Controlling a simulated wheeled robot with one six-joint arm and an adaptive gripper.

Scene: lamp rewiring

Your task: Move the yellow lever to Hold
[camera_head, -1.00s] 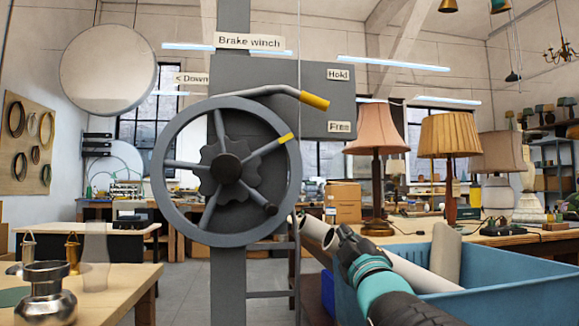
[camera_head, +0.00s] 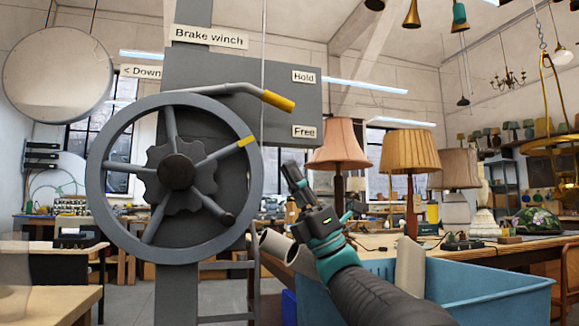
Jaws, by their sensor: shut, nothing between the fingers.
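The yellow-tipped lever (camera_head: 279,101) sticks out to the right from the top of the brake winch, its grey bar passing above the wheel. Its tip lies between the Hold label (camera_head: 304,76) above and the Free label (camera_head: 305,131) below, on the grey back plate (camera_head: 222,75). The large grey handwheel (camera_head: 92,180) has a yellow mark on one spoke. My gripper (camera_head: 293,172) is shut and empty, pointing up, below and slightly right of the lever tip. It appears apart from the lever.
A blue bin (camera_head: 490,292) with pale tubes (camera_head: 280,247) stands at lower right. Several lamps, one with a pink shade (camera_head: 340,146), stand on the table behind. A rope (camera_head: 264,40) hangs near the lever. A wooden table (camera_head: 50,302) is at lower left.

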